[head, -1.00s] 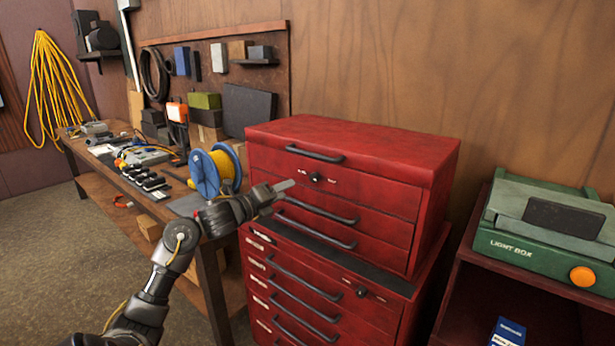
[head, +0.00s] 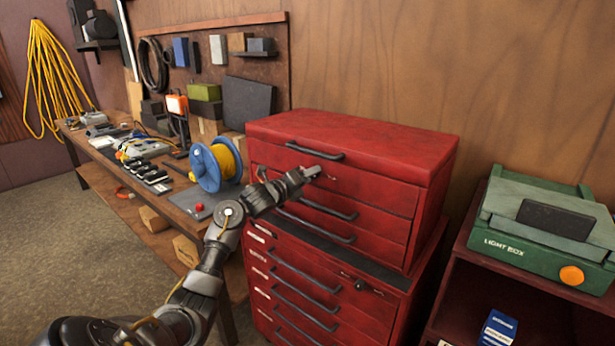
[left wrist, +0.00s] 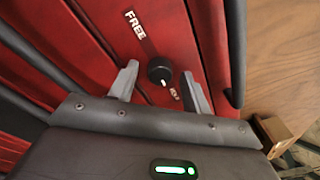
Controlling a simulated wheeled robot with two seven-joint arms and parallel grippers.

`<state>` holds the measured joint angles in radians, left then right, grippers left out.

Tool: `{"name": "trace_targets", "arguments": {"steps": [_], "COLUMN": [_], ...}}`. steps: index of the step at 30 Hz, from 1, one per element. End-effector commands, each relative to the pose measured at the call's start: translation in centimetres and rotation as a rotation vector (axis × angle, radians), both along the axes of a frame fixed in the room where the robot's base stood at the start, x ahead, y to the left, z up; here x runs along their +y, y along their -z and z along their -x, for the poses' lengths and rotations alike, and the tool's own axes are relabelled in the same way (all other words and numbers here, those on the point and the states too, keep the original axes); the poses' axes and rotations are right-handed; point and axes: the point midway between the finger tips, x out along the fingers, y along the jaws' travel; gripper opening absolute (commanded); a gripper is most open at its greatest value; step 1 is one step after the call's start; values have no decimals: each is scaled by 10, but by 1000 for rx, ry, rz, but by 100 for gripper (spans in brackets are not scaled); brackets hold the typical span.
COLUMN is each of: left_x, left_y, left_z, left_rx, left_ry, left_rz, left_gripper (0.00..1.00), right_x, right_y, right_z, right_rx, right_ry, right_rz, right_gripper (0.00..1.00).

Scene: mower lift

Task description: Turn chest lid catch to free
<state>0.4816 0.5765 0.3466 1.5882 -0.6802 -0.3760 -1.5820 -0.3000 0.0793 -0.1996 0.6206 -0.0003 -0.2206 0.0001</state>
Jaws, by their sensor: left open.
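The red tool chest (head: 345,150) stands in the middle of the head view. Its lid catch is a round black knob (left wrist: 160,70) with a white pointer mark, seen in the left wrist view. The word FREE (left wrist: 135,24) is on one side of the knob; a second label (left wrist: 175,94) on the other side is partly hidden. The pointer is turned toward that second label, away from FREE. My left gripper (left wrist: 160,84) is open, with one finger on each side of the knob; I cannot tell whether they touch it. In the head view my left gripper (head: 310,173) covers the knob.
A lower red drawer cabinet (head: 310,285) carries the chest. A workbench (head: 130,190) with a blue reel (head: 206,169) of yellow cable stands to the left. A green light box (head: 535,225) sits on a shelf unit at right.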

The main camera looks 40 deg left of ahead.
Motion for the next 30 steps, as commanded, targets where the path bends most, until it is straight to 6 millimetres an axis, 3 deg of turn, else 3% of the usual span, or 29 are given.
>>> {"name": "trace_targets", "arguments": {"steps": [2, 12, 23, 30], "left_x": [0, 0, 0, 0], "left_y": [0, 0, 1, 2], "left_z": [0, 1, 1, 1], "left_rx": [0, 0, 0, -2], "left_ry": [0, 0, 0, 0], "left_rz": [0, 0, 57, 219], "left_gripper": [49, 5, 4, 4], "right_x": [0, 0, 0, 0], "right_y": [0, 0, 1, 3], "right_z": [0, 0, 0, 0], "right_rx": [0, 0, 0, 0], "right_ry": [0, 0, 0, 0], "right_rz": [0, 0, 0, 0], "right_gripper": [36, 36, 36, 36]}}
